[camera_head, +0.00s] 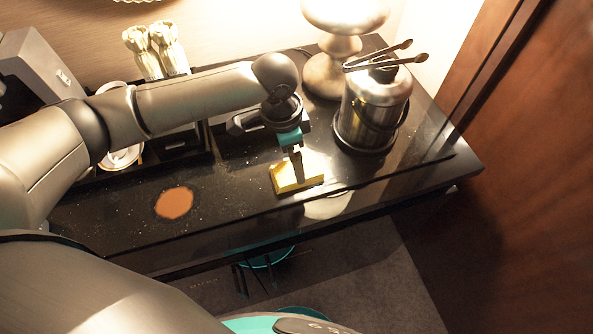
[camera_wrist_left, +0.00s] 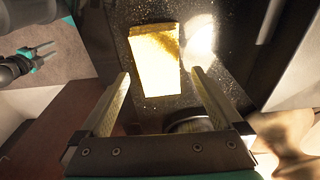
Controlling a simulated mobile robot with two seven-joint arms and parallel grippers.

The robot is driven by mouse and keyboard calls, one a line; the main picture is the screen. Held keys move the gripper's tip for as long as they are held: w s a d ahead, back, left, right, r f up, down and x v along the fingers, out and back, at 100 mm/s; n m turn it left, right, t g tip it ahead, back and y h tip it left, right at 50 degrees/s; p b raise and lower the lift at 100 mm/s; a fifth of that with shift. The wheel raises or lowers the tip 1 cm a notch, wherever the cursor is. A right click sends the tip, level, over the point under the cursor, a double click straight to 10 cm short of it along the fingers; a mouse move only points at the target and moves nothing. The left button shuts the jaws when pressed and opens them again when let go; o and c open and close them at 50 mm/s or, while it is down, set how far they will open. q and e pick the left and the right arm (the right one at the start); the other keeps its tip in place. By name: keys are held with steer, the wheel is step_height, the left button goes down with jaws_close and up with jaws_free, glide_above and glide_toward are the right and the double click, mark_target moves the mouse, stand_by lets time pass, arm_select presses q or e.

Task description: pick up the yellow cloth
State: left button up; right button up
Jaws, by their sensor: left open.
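The yellow cloth (camera_head: 284,180) lies as a flat folded block on the black counter, near its front edge. It also shows in the left wrist view (camera_wrist_left: 155,60), long side running away from the camera. My left gripper (camera_head: 297,168) points down over the cloth. In the wrist view its two fingers stand wide apart, one to each side of the cloth's near end, with nothing held. Part of the cloth is hidden behind the fingers in the head view. My right gripper (camera_wrist_left: 42,52) shows small at the left of the wrist view, its fingers apart and empty.
A steel ice bucket (camera_head: 372,110) with tongs (camera_head: 385,58) stands right of the cloth, before a lamp (camera_head: 327,70). A brown spill (camera_head: 174,203) and scattered crumbs lie on the counter (camera_head: 110,235) to the left. A wooden panel (camera_head: 530,130) is at the right.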

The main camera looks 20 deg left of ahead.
arm_select(q)
steer(key=f, duration=0.4)
steer(key=shift+d+f, duration=0.1)
steer(key=shift+d, duration=0.2)
steer(key=shift+c, duration=0.4)
steer(key=c, duration=1.1)
step_height(320, 180, up, 20)
steer(key=p, duration=0.2)
